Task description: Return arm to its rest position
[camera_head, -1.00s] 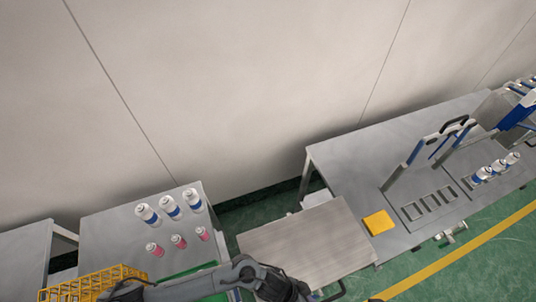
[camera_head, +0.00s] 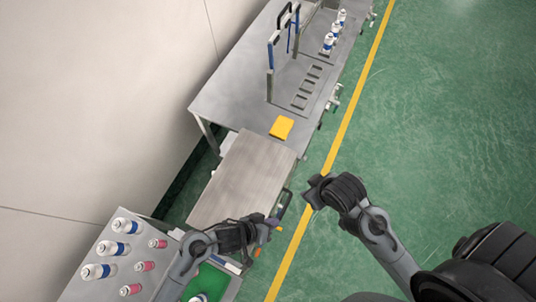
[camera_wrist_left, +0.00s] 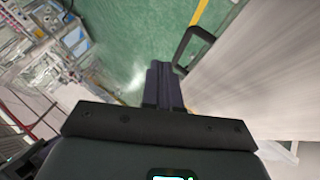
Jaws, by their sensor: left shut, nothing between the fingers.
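My left gripper (camera_head: 276,222) is beside the front end of the bare metal cart top (camera_head: 243,182) in the head view. In the left wrist view its dark fingers (camera_wrist_left: 164,84) are together with nothing between them. They point down past the cart's black handle (camera_wrist_left: 192,48), with green floor behind. My right gripper (camera_head: 314,191) is out over the green floor, just right of the cart. It is dark and seen from above, and its fingers are too unclear to read.
A yellow block (camera_head: 281,128) lies on the long workbench (camera_head: 232,104), which carries a frame and more cans. Open floor (camera_head: 440,130) lies to the right.

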